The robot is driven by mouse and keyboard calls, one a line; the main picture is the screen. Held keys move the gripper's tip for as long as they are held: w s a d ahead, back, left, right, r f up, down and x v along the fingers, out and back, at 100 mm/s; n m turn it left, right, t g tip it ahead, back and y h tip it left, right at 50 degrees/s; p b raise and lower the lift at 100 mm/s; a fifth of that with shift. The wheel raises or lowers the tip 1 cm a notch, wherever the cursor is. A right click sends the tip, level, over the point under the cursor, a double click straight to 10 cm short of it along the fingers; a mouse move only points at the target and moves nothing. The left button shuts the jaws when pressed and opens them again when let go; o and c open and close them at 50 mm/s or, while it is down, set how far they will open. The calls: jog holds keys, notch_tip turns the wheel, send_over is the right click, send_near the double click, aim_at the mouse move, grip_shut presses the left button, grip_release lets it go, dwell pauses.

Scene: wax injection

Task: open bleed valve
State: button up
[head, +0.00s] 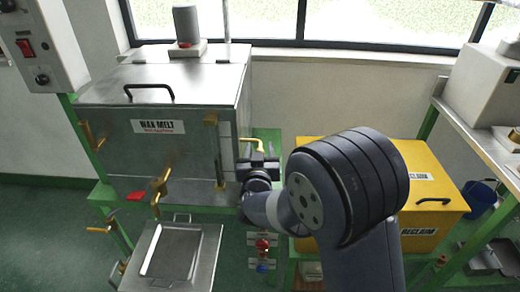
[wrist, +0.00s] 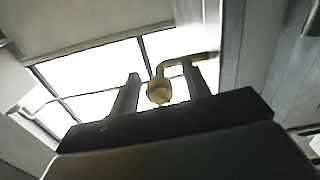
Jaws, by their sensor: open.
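A yellow bent handle (head: 252,143), apparently the bleed valve's, sticks out at the right side of the wax melt tank (head: 160,145). In the wrist view the yellow handle (wrist: 190,60) has a rounded end that shows between my two fingers. My gripper (wrist: 160,70) is open, with one finger on each side of that end. I cannot tell whether either finger touches it. In the head view my gripper (head: 257,163) is just below the handle, partly hidden by my own wrist.
A yellow reclaim box (head: 425,185) stands right of my arm. Brass valves (head: 160,185) sit on the tank's front, above a metal tray (head: 172,252). Red and blue knobs (head: 262,246) are below my wrist. A grey control box (head: 45,45) is at upper left.

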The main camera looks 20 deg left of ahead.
jog(key=shift+c, duration=0.4)
grip_shut()
jog(key=shift+f+m+b, duration=0.1)
jog(key=shift+m+b, duration=0.2)
jog(key=shift+b, duration=0.3)
jog(key=m+b, duration=0.7)
jog(key=b, duration=0.2)
jog(key=shift+m, duration=0.4)
